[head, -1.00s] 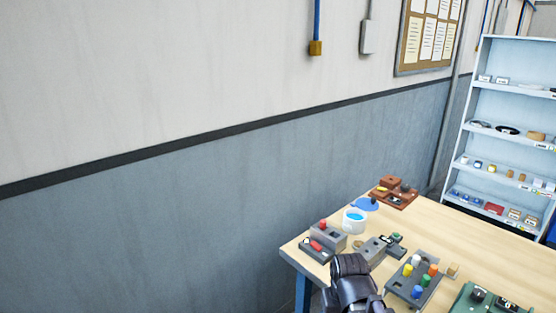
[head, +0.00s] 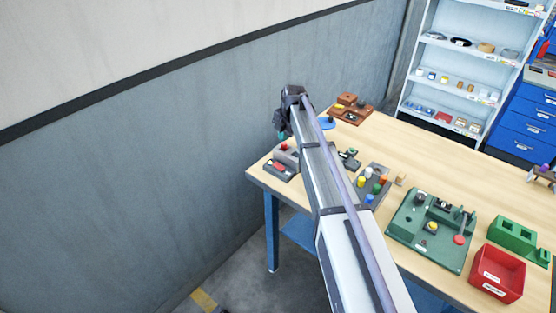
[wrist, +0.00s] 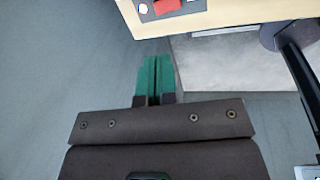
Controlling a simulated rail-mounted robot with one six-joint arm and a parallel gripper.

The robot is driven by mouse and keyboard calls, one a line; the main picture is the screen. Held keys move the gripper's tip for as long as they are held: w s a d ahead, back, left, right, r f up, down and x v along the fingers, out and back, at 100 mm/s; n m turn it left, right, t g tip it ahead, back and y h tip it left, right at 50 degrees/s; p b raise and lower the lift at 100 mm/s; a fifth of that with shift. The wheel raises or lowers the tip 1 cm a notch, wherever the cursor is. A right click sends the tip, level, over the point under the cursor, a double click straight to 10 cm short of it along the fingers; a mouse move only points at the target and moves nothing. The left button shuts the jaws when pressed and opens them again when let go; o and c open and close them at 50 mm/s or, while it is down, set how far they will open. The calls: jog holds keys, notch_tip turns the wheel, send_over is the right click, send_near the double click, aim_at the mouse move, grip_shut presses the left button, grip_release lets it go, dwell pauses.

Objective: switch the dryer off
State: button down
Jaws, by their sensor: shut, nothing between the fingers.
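I cannot tell from any label which thing is the dryer. My gripper (head: 283,135) is at the end of my outstretched arm, above and just behind the grey unit in the picture. In the wrist view its green fingers (wrist: 155,80) are together and empty. A red piece (wrist: 166,6) shows at that view's top edge, apart from the fingertips and partly cut off.
The wooden table (head: 425,165) holds a block of coloured pegs (head: 371,185), a green fixture board (head: 432,230), a red bin (head: 497,273) and brown blocks (head: 350,108). My arm hides part of the table. The wall stands at the left.

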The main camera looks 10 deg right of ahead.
aim_at(277, 165)
jog(key=shift+n, duration=0.6)
jog(key=b+x, duration=1.3)
jog(key=x, duration=0.1)
jog(key=shift+s+d+b, duration=0.1)
jog(key=shift+b, duration=0.25)
jog(key=shift+w+f+g+h+b, duration=0.3)
jog(key=shift+f+g+h+b, duration=0.05)
jog(key=shift+g+h, duration=0.05)
jog(key=shift+s+a, duration=0.1)
jog(key=shift+a, duration=0.2)
jog(key=shift+s+r, duration=0.1)
